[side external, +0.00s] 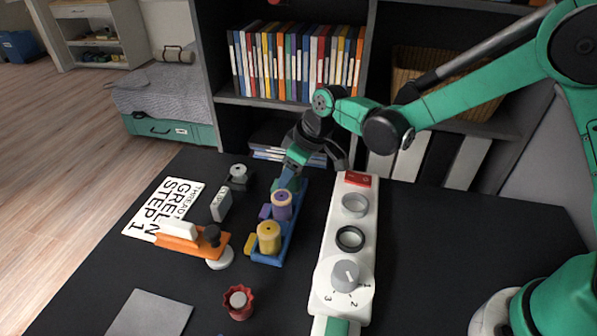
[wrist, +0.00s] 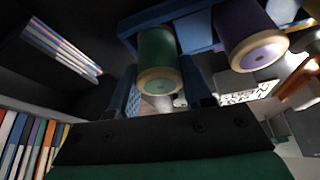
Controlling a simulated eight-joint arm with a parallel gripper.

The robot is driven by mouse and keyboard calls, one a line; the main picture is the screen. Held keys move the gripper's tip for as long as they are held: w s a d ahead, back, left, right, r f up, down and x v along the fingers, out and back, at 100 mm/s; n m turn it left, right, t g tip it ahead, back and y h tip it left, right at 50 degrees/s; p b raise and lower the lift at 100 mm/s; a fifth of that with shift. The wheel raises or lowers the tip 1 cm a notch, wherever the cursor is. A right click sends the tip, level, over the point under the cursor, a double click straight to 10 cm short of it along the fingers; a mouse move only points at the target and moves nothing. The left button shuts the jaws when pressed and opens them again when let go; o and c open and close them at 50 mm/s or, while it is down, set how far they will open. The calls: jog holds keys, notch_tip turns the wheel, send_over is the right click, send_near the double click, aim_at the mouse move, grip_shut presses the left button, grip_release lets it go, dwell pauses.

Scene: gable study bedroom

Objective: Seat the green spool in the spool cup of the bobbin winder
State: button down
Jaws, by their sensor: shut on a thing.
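The green spool (wrist: 158,55) is between the two fingers of my gripper (wrist: 165,95) in the wrist view, with its pale end facing the camera. In the side view my gripper (side external: 290,172) is shut on it at the far end of the blue rack (side external: 272,257). The spool is mostly hidden there, and I cannot tell whether it is clear of the rack. The long white unit, seemingly the bobbin winder (side external: 331,255), stands to the right. It has a grey round cup (side external: 355,204), a dark-ringed cup (side external: 350,238) and a numbered dial (side external: 345,274).
The rack also holds a purple spool (side external: 282,205) and a yellow spool (side external: 269,237). Bookshelves stand behind. The black desktop right of the white unit is clear.

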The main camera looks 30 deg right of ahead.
notch_tip(320, 180, up, 19)
jog(key=r, duration=0.2)
send_over(354, 208)
notch_tip(354, 208, down, 19)
jog(key=shift+f, duration=0.2)
dwell(0.7)
jog(key=shift+c, duration=1.8)
grip_release()
jog(key=shift+f, duration=0.15)
